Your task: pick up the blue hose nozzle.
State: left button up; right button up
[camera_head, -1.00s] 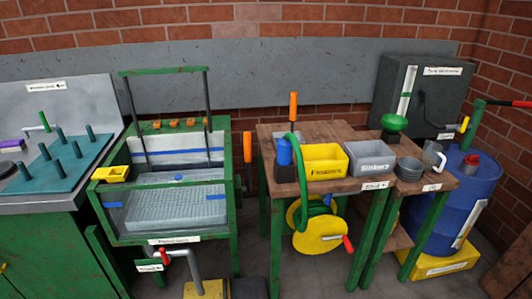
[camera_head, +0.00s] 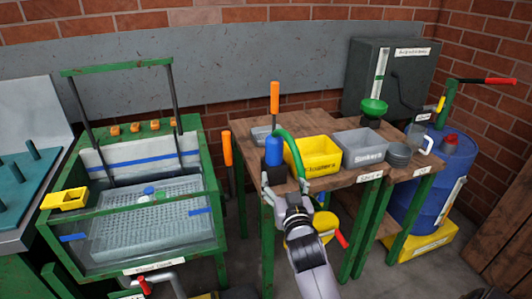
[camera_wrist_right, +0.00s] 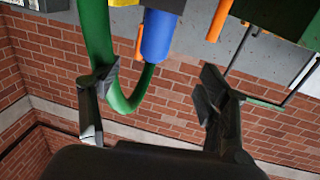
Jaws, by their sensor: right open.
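The blue hose nozzle (camera_head: 274,150) stands upright in a black holder (camera_head: 274,176) at the front left of the wooden table. A green hose (camera_head: 293,150) curves from it over the table's front edge. My right gripper (camera_head: 287,191) is just in front of and below the nozzle in the head view. In the right wrist view, which looks upside down, the nozzle (camera_wrist_right: 158,36) lies beyond the gap between the open, empty fingers (camera_wrist_right: 160,80). The hose (camera_wrist_right: 97,40) passes by the left finger there. My left gripper is not in view.
A yellow bin (camera_head: 313,157) and a grey bin (camera_head: 361,148) stand right of the nozzle. An orange-handled tool (camera_head: 275,97) rises behind it. The yellow hose reel (camera_head: 306,238) hangs below the table. A green-framed water tank (camera_head: 150,225) stands at left.

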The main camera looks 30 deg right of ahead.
aim_at(276, 155)
jog(key=x, duration=1)
jog(key=shift+p, duration=0.35)
jog(key=shift+d+f+x, duration=0.1)
jog(key=shift+f+x, duration=0.05)
jog(key=shift+x, duration=1.3)
jog(key=shift+d+f+x, duration=0.1)
jog(key=shift+x, duration=1.35)
jog(key=shift+s, duration=0.1)
jog(key=c, duration=1.4)
